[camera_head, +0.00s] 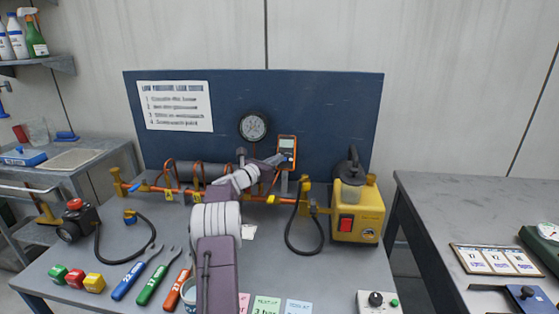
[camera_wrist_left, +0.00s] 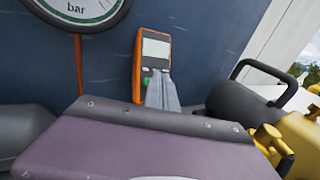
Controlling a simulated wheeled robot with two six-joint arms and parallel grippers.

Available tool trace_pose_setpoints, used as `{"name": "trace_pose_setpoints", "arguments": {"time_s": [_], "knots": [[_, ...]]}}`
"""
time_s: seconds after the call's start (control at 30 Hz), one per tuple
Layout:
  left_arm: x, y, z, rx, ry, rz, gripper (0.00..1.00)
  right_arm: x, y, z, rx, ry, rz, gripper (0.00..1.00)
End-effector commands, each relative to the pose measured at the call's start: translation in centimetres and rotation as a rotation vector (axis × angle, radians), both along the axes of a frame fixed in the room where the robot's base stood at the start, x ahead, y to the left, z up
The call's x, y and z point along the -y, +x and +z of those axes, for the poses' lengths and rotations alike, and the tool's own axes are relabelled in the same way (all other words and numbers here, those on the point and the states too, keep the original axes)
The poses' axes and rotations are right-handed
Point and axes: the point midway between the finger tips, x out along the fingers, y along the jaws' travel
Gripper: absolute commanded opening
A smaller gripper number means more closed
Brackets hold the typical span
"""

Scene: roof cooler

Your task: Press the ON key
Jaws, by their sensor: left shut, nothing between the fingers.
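The orange handheld meter (camera_head: 287,147) with a grey screen is mounted upright on the blue back panel. It also shows in the left wrist view (camera_wrist_left: 139,62), with a small green key (camera_wrist_left: 146,82) below its screen at the left. Which key is marked ON cannot be read. My left gripper (camera_head: 279,159) is shut and empty, with its tips in front of the lower part of the meter. In the left wrist view the fingers (camera_wrist_left: 161,76) overlap the meter's lower right and hide part of its keys. I cannot tell whether they touch it. My right gripper is not in view.
A round pressure gauge (camera_head: 253,126) is left of the meter. Copper pipework (camera_head: 150,188) runs below the panel. A yellow pump (camera_head: 358,212) with a black handle stands at the right. Colored hand tools (camera_head: 154,280) lie at the front of the bench.

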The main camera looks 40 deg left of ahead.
Motion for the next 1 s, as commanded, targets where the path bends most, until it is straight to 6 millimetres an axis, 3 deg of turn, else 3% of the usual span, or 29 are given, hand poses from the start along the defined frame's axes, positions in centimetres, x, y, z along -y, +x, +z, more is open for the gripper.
{"name": "trace_pose_setpoints", "arguments": {"time_s": [1.0], "knots": [[-0.42, 0.78, -0.4, 0.0, 0.0, 0.0, 0.0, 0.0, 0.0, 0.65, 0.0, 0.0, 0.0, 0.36]]}}
